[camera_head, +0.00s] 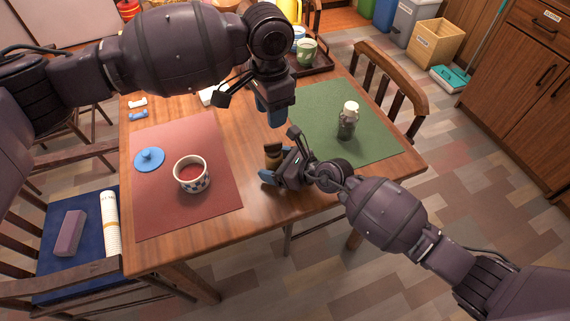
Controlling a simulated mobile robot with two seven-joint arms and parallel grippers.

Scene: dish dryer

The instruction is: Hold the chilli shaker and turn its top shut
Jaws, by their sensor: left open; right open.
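A small shaker (347,122) with a cream top and dark, greyish contents stands upright on the green mat. A small brown object with a darker top (273,154) is on the bare wood by my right gripper, partly hidden. I cannot tell which of the two is the chilli shaker, nor how either top is set. My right gripper (277,160) is open and low over the table, close beside the brown object; I cannot tell if they touch. My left gripper (275,115) is open, higher up, fingers pointing down, with nothing visible in it.
A tray with a green cup (307,52) stands at the back. Chairs flank the table. Bare wood is free at the front.

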